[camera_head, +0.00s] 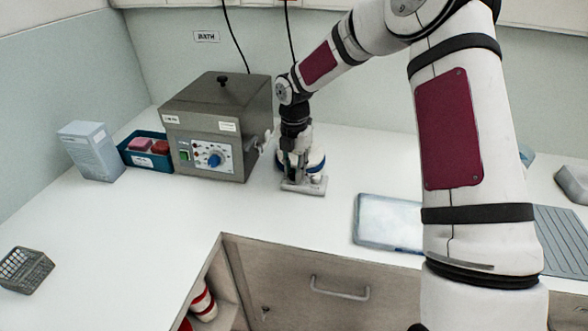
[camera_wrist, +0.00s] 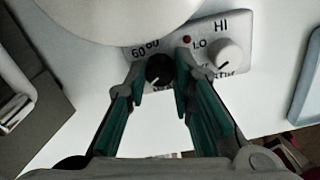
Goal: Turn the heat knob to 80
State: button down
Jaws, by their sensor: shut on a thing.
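A small white hotplate-like unit (camera_head: 303,187) stands on the counter right of the metal box. In the wrist view its front panel (camera_wrist: 203,32) carries a black knob (camera_wrist: 160,68) near the marks 60 and 80, and a white knob (camera_wrist: 229,56) between LO and HI. A white line on the black knob points toward the lower left of the wrist view. My gripper (camera_wrist: 162,77) is shut on the black knob, one finger on each side. The fingers hide part of the panel's lettering. In the head view my gripper (camera_head: 291,174) points down over the panel.
A grey metal box (camera_head: 225,115) with a blue knob stands close left of the unit. Further left are a blue tray (camera_head: 127,154) and a pale carton (camera_head: 92,152). A flat pale tray (camera_head: 388,222) lies to the right.

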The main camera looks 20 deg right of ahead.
jog(key=shift+m, duration=0.4)
jog(key=m+b, duration=0.1)
jog(key=m, duration=0.3)
jog(key=shift+m, duration=0.3)
jog(key=m+b, duration=0.1)
jog(key=m, duration=0.5)
jog(key=m+b, duration=0.1)
jog(key=m, duration=0.5)
jog(key=shift+w+m, duration=0.1)
jog(key=shift+m, duration=0.2)
jog(key=m+b, duration=0.1)
jog(key=m, duration=0.4)
jog(key=shift+m, duration=0.3)
jog(key=c, duration=1.4)
grip_release()
